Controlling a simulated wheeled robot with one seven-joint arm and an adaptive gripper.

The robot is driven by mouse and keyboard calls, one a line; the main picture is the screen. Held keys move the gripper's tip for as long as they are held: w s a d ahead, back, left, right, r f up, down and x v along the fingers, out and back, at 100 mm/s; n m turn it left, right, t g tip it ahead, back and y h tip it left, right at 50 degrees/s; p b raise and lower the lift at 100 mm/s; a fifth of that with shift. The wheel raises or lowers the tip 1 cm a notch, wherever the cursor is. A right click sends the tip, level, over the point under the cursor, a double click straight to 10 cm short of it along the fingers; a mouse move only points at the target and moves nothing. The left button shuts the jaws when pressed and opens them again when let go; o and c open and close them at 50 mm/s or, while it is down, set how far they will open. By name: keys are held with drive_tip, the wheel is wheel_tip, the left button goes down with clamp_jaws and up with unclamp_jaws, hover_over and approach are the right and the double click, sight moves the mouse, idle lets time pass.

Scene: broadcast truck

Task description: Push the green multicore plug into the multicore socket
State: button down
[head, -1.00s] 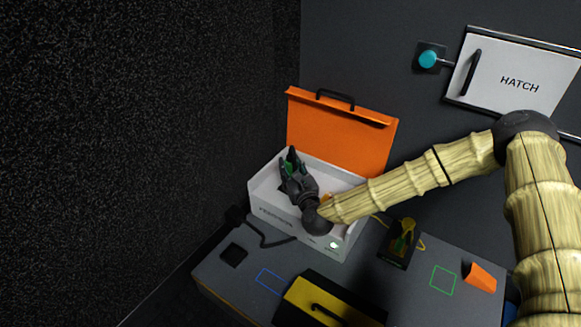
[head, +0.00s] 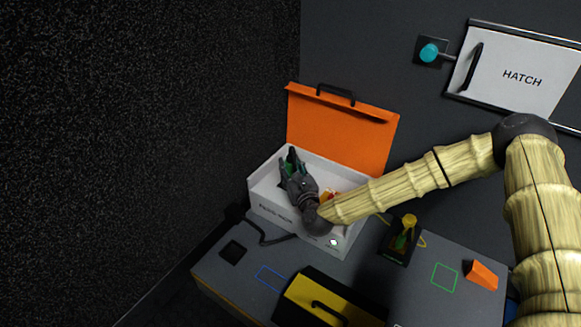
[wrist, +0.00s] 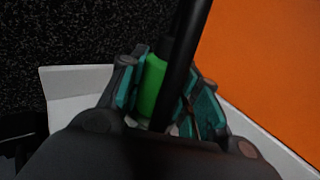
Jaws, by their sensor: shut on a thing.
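The green multicore plug (wrist: 153,85) is between the fingers of my gripper (wrist: 160,100) in the wrist view, with a thick black cable or stem crossing in front of it. In the head view my gripper (head: 291,163) is inside the white case (head: 285,213), near its left end, and is shut on the plug. The hand hides most of the plug there. I cannot make out the multicore socket in either view, nor tell whether the plug touches it.
The case's orange lid (head: 335,130) stands open behind my gripper. A black holder with green and yellow parts (head: 399,247), an orange wedge (head: 481,275) and a yellow-and-black box (head: 325,302) are on the grey table. A hatch (head: 520,75) is on the wall.

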drive_tip(key=shift+f+b, duration=0.35)
drive_tip(key=shift+f, duration=0.3)
drive_tip(key=c, duration=1)
unclamp_jaws()
drive_tip(key=shift+o, duration=0.2)
drive_tip(key=v, duration=1.2)
